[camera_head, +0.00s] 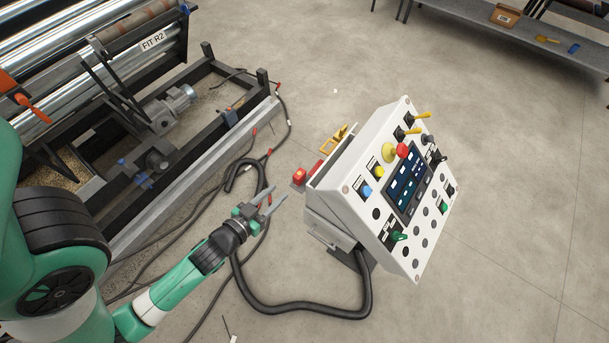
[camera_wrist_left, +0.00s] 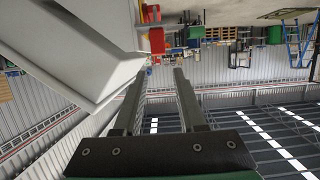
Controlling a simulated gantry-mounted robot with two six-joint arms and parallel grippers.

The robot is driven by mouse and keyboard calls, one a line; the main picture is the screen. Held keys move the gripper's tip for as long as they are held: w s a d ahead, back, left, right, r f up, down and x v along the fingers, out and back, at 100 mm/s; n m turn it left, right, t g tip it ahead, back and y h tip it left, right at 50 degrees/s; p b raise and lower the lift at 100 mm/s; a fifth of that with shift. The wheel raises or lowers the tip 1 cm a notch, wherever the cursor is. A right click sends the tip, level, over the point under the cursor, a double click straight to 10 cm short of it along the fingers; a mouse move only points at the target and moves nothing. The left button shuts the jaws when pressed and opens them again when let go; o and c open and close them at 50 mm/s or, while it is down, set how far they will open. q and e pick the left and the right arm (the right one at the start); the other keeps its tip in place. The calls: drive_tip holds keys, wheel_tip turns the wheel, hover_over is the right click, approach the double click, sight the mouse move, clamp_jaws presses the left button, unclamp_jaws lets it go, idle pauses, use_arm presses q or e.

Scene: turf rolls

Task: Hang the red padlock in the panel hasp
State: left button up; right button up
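The control panel (camera_head: 395,190) is a white tilted console on a stand. Small red pieces sit by its left edge; the nearer red block (camera_head: 299,177) has a yellowish top, and I cannot tell for certain which is the padlock. A red block also shows in the left wrist view (camera_wrist_left: 157,41), beyond my fingertips. A yellow bracket-like part (camera_head: 335,138) is at the panel's upper left; I cannot tell whether it is the hasp. My left gripper (camera_head: 278,195) is open and empty, left of the panel and just below the red pieces. My right gripper is out of view.
A thick black cable (camera_head: 300,308) loops from the panel's stand across the floor. A roller machine (camera_head: 120,100) with a black frame stands at the upper left. A grey bench (camera_head: 470,35) is at the upper right. The floor right of the panel is clear.

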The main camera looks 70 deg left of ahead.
sight(297, 175)
use_arm(q)
drive_tip(key=p+x, duration=0.1)
drive_tip(key=x, duration=0.5)
drive_tip(key=shift+w, duration=0.25)
drive_tip(key=shift+x, duration=2.75)
drive_tip(key=shift+s+f, duration=0.1)
clamp_jaws()
